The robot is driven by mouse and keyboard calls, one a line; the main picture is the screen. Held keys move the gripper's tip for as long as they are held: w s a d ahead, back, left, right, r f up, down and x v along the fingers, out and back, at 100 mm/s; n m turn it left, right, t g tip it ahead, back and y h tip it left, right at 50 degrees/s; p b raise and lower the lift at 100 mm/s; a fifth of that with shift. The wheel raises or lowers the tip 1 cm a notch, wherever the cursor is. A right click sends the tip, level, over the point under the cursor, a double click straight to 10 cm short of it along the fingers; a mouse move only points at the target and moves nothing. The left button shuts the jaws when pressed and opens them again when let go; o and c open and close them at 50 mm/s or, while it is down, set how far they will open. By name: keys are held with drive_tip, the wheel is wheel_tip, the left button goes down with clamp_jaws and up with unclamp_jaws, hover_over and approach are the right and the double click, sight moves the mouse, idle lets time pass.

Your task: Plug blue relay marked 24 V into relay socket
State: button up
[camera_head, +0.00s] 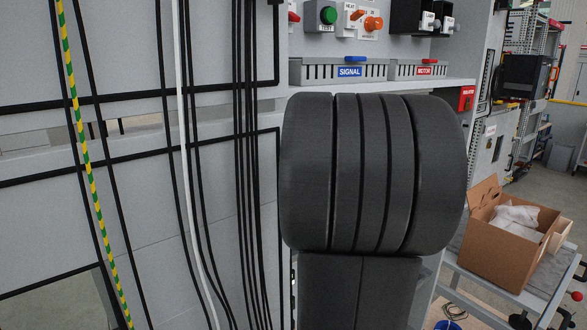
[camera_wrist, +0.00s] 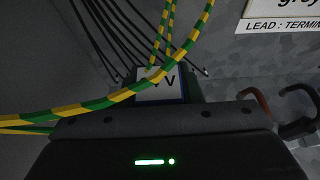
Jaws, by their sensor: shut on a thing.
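My gripper (camera_wrist: 158,118) shows as a dark body across the bottom of the wrist view, with a green light on it. It is shut on the blue relay (camera_wrist: 160,85), of which a white label with a "V" and a thin blue edge show just past the jaws. The rest of the label is covered by a yellow-green cable. The relay's pins are hidden. I cannot make out the relay socket in either view. In the head view my own arm fills the middle and hides the gripper and the relay.
Yellow-green striped cables (camera_wrist: 110,100) cross in front of the gripper. Several black wires (camera_wrist: 125,35) lie beyond, and brownish hooked cable ends (camera_wrist: 265,108) are at right. In the head view, grey bins (camera_head: 325,71) line a shelf; a cardboard box (camera_head: 497,247) stands at right.

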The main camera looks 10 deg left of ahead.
drive_tip(key=shift+f+b, duration=1.9)
drive_tip(key=shift+f, duration=1)
drive_tip(key=shift+p, duration=0.8)
drive_tip(key=shift+f+b, duration=0.85)
drive_tip(key=shift+f, duration=0.35)
drive_tip(key=o, duration=1.1)
drive_tip(key=shift+r, duration=0.1)
wheel_tip(320, 180, up, 10)
drive_tip(key=shift+f, duration=0.1)
